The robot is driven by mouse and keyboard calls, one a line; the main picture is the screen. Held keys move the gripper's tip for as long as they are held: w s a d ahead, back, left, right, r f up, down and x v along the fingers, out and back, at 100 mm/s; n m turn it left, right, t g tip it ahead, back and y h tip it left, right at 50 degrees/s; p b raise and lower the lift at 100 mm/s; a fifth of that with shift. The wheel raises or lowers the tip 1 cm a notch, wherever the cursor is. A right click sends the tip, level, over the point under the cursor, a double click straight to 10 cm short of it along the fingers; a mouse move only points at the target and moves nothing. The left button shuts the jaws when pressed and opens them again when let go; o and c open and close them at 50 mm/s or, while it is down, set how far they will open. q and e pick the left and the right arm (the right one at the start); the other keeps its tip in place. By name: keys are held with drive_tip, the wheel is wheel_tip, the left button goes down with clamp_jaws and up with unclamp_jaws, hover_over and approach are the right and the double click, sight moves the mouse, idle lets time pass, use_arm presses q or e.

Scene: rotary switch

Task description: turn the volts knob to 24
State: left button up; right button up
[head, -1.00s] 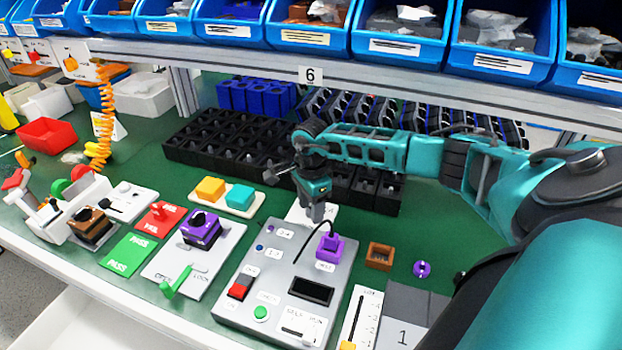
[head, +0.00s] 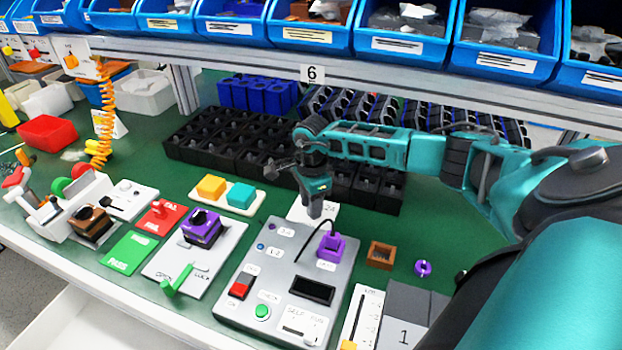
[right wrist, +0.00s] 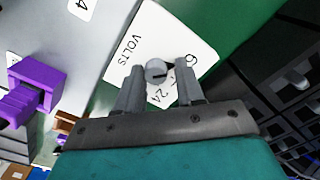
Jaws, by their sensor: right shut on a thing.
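The volts knob (right wrist: 155,70) is a small grey round dial with a dark line on it. It stands on a white plate (right wrist: 178,38) marked VOLTS, 6 and 24; another marking is partly covered. The dark line points roughly to the right in the right wrist view, between the 6 and the 24, but its exact setting is hard to tell. My right gripper (right wrist: 160,85) is shut on the knob, one finger on each side. In the head view the gripper (head: 316,212) comes down on the plate (head: 300,211) and hides the knob. My left gripper is out of view.
A grey panel (head: 273,268) with a purple connector (head: 331,247), a red switch and a green button lies just in front. Black bins (head: 230,145) stand close behind. A brown open box (head: 381,255) and a purple ring (head: 423,268) lie to the right.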

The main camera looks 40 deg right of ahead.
drive_tip(key=m, duration=0.4)
drive_tip(key=shift+s+a+f+m, duration=0.15)
drive_tip(key=shift+s+f+m, duration=0.05)
drive_tip(key=shift+s+m, duration=0.2)
drive_tip(key=m+p, duration=0.1)
drive_tip(key=m, duration=0.4)
drive_tip(key=shift+a, duration=0.1)
drive_tip(key=m, duration=0.5)
drive_tip(key=shift+a+m, duration=0.1)
drive_tip(key=shift+m, duration=0.2)
drive_tip(key=shift+w+r+m, duration=0.1)
drive_tip(key=shift+m, duration=1.6)
drive_tip(key=shift+w, duration=0.1)
drive_tip(key=o, duration=0.9)
drive_tip(key=shift+r, duration=0.1)
drive_tip(key=shift+c, duration=0.2)
